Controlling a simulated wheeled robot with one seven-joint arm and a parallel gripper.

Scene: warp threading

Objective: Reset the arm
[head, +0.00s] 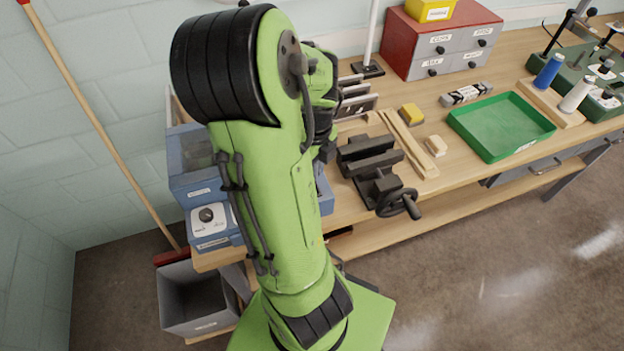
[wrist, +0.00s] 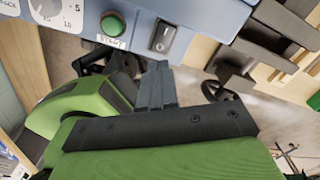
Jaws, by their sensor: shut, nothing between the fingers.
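My green and black arm fills the middle of the head view, standing in front of the left end of the workbench (head: 460,180). It is folded, and its upper part hides what lies behind it. My gripper is hidden behind the arm in the head view. In the wrist view my gripper (wrist: 158,72) shows as two grey fingers pressed together, with nothing between them. In that view the fingertips appear close below a blue-grey machine (wrist: 190,18) with a green button and a black switch. I cannot tell whether they touch it.
A black vise (head: 382,178) with a handwheel sits at the bench's front edge. A green tray (head: 500,127), wood strips (head: 408,145) and a red-grey drawer cabinet (head: 440,45) stand farther right. A grey bin (head: 195,300) and a broom are at left. The floor at right is clear.

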